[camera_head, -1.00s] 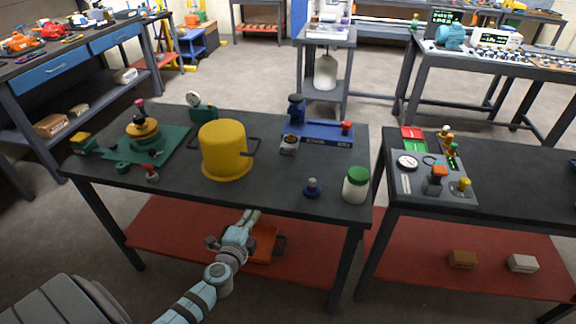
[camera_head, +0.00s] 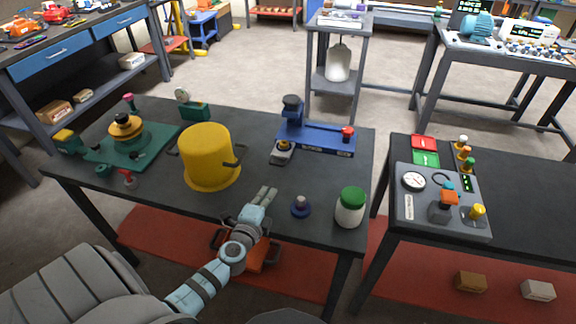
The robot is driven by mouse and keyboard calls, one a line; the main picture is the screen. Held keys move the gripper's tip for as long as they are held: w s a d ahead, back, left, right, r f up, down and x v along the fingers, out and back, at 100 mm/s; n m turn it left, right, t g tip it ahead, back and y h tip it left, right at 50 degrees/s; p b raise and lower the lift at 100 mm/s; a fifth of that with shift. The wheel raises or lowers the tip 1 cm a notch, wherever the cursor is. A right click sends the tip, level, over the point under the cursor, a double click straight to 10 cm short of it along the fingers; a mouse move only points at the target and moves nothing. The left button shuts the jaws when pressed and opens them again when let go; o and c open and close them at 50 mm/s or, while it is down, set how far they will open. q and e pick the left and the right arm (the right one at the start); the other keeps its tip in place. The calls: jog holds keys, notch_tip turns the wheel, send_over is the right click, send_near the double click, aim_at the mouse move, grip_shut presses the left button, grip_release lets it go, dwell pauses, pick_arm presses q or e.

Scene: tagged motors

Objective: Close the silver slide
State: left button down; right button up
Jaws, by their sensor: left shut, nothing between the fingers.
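A blue device (camera_head: 325,138) with a dark upright knob and a red knob stands at the back right of the near table. What looks like the silver slide (camera_head: 281,156), a small grey piece with a dark and yellow top, sticks out at its front left corner. Its exact joint with the device is too small to tell. My left gripper (camera_head: 269,190) is shut and empty over the table's front part, nearer me than the slide and apart from it. My right gripper is not in view.
A large yellow pot (camera_head: 209,158) stands left of my left gripper. A small blue knobbed piece (camera_head: 300,206) and a green-lidded jar (camera_head: 350,207) stand to its right. A green fixture (camera_head: 125,146) is at the far left. Bare tabletop lies between gripper and slide.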

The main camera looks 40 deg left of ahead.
aim_at(277, 183)
pick_arm(q)
jog(key=shift+w+a+f, duration=0.1)
jog(key=shift+w, duration=0.4)
jog(key=x, duration=0.1)
jog(key=b+x, duration=0.1)
jog(key=x, duration=0.1)
jog(key=shift+w+a+r, duration=0.3)
jog(key=shift+w+a, duration=0.05)
jog(key=x, duration=0.1)
jog(key=b+x, duration=0.1)
jog(key=x, duration=0.2)
jog(key=shift+w+f, duration=0.2)
jog(key=shift+f, duration=0.1)
jog(key=shift+w+b, duration=0.15)
jog(key=shift+b, duration=0.15)
jog(key=shift+r, duration=0.2)
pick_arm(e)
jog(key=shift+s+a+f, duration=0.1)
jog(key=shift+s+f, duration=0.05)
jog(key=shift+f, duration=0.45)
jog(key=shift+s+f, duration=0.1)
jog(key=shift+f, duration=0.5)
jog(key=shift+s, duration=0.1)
